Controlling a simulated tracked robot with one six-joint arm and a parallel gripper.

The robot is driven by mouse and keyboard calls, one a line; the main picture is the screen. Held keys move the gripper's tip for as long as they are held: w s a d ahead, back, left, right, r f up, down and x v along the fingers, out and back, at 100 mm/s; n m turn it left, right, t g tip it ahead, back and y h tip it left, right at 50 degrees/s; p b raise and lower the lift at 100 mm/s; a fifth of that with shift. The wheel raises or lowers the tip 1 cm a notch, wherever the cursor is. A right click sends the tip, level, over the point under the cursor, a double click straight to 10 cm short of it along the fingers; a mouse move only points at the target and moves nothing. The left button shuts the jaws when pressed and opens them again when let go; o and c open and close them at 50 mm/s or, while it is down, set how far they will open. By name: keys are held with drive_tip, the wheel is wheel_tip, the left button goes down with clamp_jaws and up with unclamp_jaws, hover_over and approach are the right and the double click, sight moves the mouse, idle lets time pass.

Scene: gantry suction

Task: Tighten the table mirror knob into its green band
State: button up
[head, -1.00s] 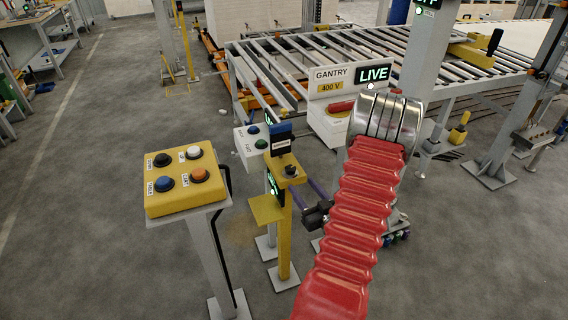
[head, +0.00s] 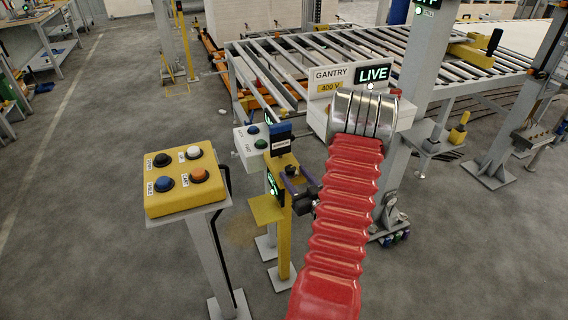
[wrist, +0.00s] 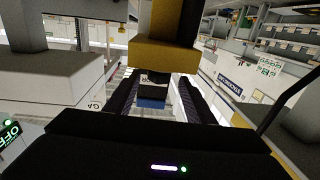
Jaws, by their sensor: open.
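A small black knob (head: 291,171) sits on the yellow bracket (head: 278,165) of a yellow post, below a small dark sign with a white label (head: 281,144). I take it for the table mirror knob. My gripper (head: 290,185) is open and empty, its dark fingers pointing left at the post by the knob. In the wrist view the two fingers (wrist: 157,95) are apart, with the dark knob (wrist: 158,78) between them under the yellow part. I cannot tell whether they touch it. A green-lit display (head: 272,185) on the post is partly hidden; its band cannot be read.
A yellow button box (head: 182,180) on a grey stand is at left. The lit LIVE gantry panel (head: 373,74) and roller conveyor (head: 300,55) are behind.

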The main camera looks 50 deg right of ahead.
sight(288, 165)
drive_tip(key=x, duration=0.8)
